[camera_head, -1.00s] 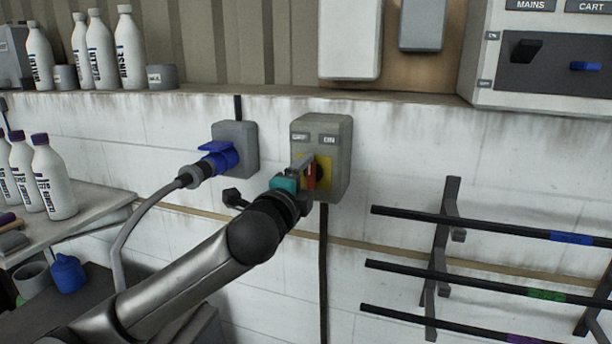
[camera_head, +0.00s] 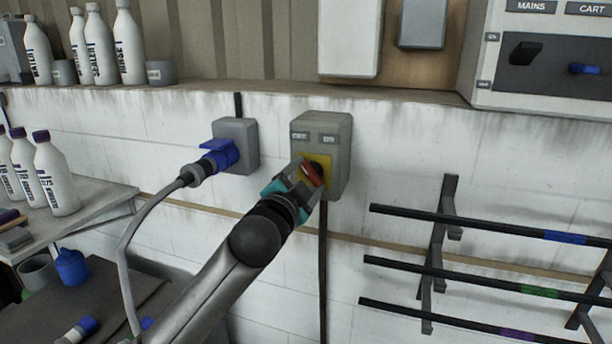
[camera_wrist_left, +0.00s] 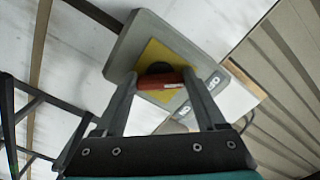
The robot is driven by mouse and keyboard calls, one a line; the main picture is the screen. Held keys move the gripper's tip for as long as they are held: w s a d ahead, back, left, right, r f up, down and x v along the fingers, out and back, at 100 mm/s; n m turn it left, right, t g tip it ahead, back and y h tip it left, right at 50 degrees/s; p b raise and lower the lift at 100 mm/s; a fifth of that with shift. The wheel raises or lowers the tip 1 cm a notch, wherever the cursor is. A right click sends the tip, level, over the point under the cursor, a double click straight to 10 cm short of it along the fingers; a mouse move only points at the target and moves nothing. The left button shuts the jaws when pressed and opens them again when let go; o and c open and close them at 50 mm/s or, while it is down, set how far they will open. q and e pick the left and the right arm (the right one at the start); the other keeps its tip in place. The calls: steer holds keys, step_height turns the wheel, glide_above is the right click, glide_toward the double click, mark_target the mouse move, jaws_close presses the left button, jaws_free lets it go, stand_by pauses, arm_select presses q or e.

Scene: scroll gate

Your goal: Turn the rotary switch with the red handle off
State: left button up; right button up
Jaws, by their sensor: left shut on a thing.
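The rotary switch is a grey box (camera_head: 338,150) on the white wall with a yellow plate (camera_head: 325,163) and two small labels above it, OFF at left and ON at right. Its red handle (camera_head: 312,173) is tilted, its upper end leaning left. My left gripper (camera_head: 307,178) is shut on the red handle. In the left wrist view the red handle (camera_wrist_left: 160,80) lies between the two grey fingers (camera_wrist_left: 163,88), in front of the dark knob and the yellow plate (camera_wrist_left: 175,57). My right gripper is not in view.
A blue plug (camera_head: 219,155) with a grey cable sits in a socket box (camera_head: 240,135) left of the switch. A rack of black bars (camera_head: 440,265) is on the wall at right. A shelf with bottles (camera_head: 128,45) is above left, and a bench (camera_head: 105,198) is at left.

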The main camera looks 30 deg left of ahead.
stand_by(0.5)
arm_select(q)
steer(key=o, duration=1.3)
